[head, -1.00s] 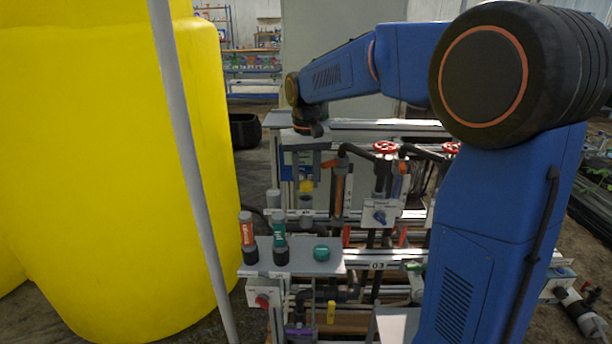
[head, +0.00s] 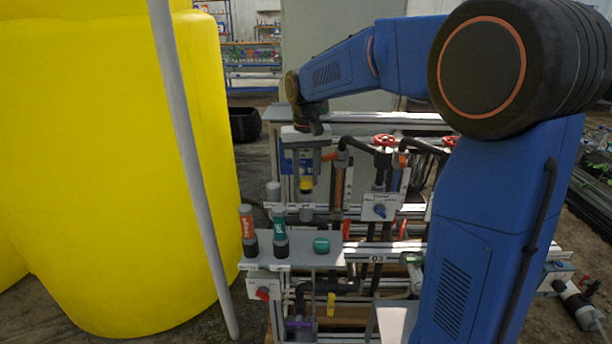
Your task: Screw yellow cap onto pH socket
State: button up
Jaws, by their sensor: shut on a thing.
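My gripper (head: 306,172) points straight down at the back left of the skid, its fingers shut on the small yellow cap (head: 306,185). The cap shows at the lower end of the fingers. A grey upright socket (head: 306,212) stands directly below the cap, in line with it. A dark band shows between the yellow and the grey. I cannot tell whether the cap touches the socket or is threaded on it. The picture is too small to read any marking on the socket.
A grey shelf (head: 300,262) in front holds an orange-labelled probe (head: 247,230), a green-labelled probe (head: 279,230) and a teal cap (head: 321,244). A large yellow tank (head: 110,180) and grey pole (head: 190,160) are at left.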

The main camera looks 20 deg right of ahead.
jog(key=shift+f, duration=0.75)
dwell(1.3)
jog(key=o, duration=0.5)
jog(key=shift+c, duration=0.2)
jog(key=shift+o, duration=0.2)
jog(key=shift+f, duration=0.25)
jog(key=c, duration=0.6)
